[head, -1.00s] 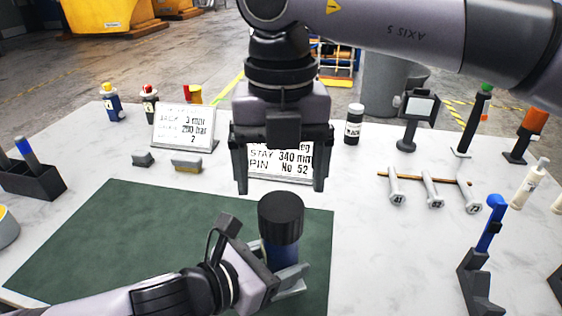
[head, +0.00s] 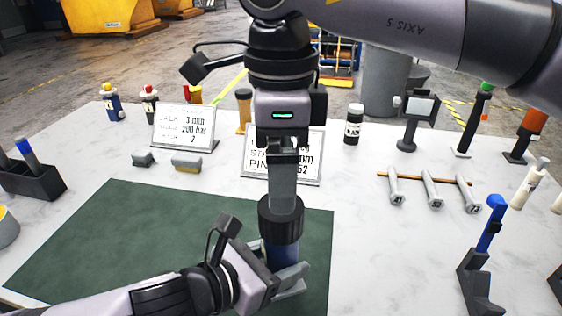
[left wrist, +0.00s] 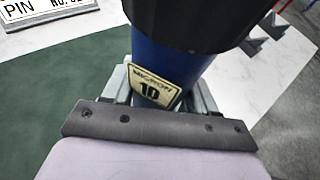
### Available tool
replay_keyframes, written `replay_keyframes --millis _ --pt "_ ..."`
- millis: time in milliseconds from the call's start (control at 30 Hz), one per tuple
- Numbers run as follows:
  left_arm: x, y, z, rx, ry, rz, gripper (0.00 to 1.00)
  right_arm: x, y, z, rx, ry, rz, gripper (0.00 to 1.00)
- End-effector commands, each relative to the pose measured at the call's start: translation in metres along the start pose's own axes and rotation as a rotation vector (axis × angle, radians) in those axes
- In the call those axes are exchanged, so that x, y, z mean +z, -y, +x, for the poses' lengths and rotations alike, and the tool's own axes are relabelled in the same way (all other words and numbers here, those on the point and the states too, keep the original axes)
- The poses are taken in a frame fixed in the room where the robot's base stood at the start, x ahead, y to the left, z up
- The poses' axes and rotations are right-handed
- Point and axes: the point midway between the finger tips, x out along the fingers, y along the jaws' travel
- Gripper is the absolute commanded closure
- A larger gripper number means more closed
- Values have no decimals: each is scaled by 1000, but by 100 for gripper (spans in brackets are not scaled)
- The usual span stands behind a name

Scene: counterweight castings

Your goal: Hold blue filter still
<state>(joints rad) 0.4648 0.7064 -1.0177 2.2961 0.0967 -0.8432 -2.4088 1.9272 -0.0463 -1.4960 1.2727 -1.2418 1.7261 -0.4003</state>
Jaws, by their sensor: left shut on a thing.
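The blue filter (head: 281,257) has a blue body and a black cap (head: 281,222), and stands upright near the right edge of the green mat. My left gripper (head: 283,274) is shut around the blue body below the cap. In the left wrist view the filter (left wrist: 170,58) sits between the fingers, with a label (left wrist: 153,86) reading MICRON 10. My right gripper (head: 284,205) points straight down from above, seen edge-on, its fingertips at the cap. One finger hides the other, so I cannot tell whether it grips the cap.
The green mat (head: 130,245) lies on a pale table (head: 370,255). Two sign boards (head: 183,128) stand behind. Three grey pieces (head: 431,188) lie with a wooden rod at right. A blue-handled tool in a dark holder (head: 478,280) stands front right. The mat's left side is clear.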

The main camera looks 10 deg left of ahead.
Motion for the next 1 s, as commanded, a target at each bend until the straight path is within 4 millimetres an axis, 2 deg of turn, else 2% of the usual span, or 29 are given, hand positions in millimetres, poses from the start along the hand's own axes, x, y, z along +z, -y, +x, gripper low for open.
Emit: replay_keyframes --millis 200,667,767,1000 --pt "2 0 0 -1 6 1 100 0 0 -1 0 0 -150 14" --pt "2 0 0 -1 6 1 100 0 0 1 1 0 -172 14" --pt "2 0 0 -1 6 1 100 0 0 9 1 -1 -171 14" --pt "2 0 0 -1 6 1 100 -1 0 46 3 -1 -172 14"
